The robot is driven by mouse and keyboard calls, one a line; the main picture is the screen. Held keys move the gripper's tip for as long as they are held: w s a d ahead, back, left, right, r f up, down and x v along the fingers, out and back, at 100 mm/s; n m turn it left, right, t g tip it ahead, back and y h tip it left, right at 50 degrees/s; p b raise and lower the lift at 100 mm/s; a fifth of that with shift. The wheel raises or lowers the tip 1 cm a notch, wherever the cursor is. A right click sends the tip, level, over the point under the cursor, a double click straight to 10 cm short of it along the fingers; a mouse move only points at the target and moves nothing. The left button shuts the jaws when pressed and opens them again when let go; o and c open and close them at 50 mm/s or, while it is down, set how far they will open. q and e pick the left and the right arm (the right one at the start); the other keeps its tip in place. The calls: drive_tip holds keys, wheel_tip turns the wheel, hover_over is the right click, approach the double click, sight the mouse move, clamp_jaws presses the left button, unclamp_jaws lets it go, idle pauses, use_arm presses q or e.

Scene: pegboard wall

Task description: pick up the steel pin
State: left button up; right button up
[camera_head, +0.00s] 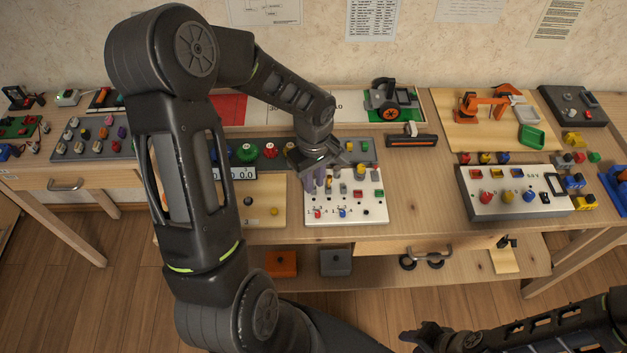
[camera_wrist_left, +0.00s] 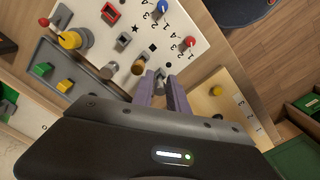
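A small grey metallic piece, likely the steel pin (camera_wrist_left: 160,74), stands at the tips of my left gripper's purple fingers in the left wrist view. My left gripper (camera_wrist_left: 161,84) has its fingers a little apart, with the piece between or just beyond the tips; I cannot tell whether they touch it. In the head view, my left gripper (camera_head: 318,184) points down at the left part of the white board (camera_head: 375,211) and hides the pin. Beside the pin are a brass peg (camera_wrist_left: 138,67) and a wider grey peg (camera_wrist_left: 108,71). My right gripper (camera_head: 428,336) is low, away from the table, its fingers unclear.
The white board also carries a red knob (camera_wrist_left: 190,41), a blue knob (camera_wrist_left: 163,6) and a yellow knob (camera_wrist_left: 70,40). A wooden board (camera_head: 262,214) lies to its left. A switch panel (camera_head: 515,195) stands to the right, with bare tabletop between.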

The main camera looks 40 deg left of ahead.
sight(314, 177)
use_arm(q)
clamp_jaws()
drive_tip(key=shift+r, duration=0.15)
wheel_tip(314, 177, up, 10)
drive_tip(key=shift+f+b, duration=0.15)
drive_tip(key=shift+b, duration=0.4)
idle(0.6)
drive_tip(key=w+d+m, duration=1)
drive_tip(key=d+m, duration=0.2)
drive_tip(key=m, duration=0.2)
drive_tip(key=shift+w, duration=0.25)
drive_tip(key=shift+d, duration=0.15)
